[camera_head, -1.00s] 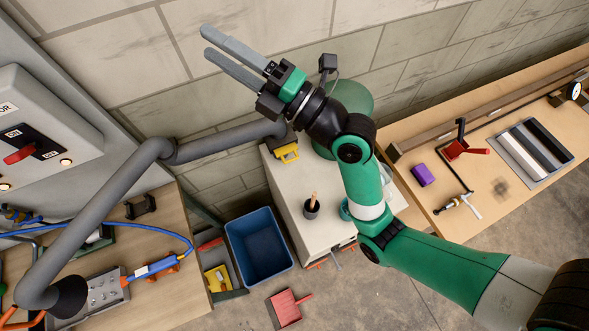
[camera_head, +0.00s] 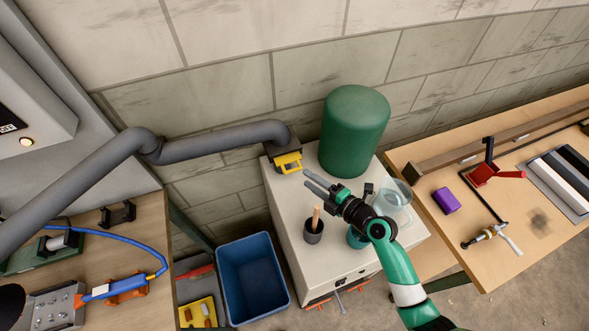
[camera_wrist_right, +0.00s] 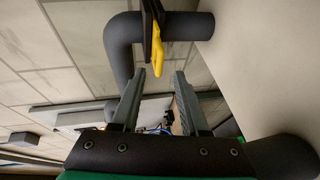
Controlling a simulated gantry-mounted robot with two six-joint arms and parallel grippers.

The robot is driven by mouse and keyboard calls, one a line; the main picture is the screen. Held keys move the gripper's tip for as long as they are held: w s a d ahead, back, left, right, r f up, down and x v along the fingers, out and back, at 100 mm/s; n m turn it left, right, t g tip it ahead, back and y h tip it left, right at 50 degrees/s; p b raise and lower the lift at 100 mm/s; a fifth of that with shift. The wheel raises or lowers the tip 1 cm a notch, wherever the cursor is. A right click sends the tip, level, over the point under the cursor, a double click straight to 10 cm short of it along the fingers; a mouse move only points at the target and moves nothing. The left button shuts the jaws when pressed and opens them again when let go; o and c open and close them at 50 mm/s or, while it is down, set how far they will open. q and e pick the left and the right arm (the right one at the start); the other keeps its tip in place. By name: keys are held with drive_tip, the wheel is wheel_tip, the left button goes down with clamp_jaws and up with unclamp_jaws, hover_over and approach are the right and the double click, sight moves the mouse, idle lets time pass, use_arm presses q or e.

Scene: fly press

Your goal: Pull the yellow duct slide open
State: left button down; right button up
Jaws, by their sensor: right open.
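The yellow duct slide (camera_head: 287,162) sits in a dark housing at the end of the grey duct (camera_head: 215,143), at the back left corner of the white cabinet top. My left gripper is not in view.
The white cabinet (camera_head: 285,215) carries a green tank (camera_head: 354,130), a dark cup with a brush (camera_head: 313,232) and a clear jar (camera_head: 392,196). A blue bin (camera_head: 252,275) stands left on the floor. Workbenches flank both sides; the wall is behind.

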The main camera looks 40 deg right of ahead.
sight(295, 169)
drive_tip(key=x, duration=0.7)
drive_tip(key=shift+w, duration=0.15)
drive_tip(key=c, duration=0.7)
clamp_jaws()
drive_tip(key=shift+f, duration=0.25)
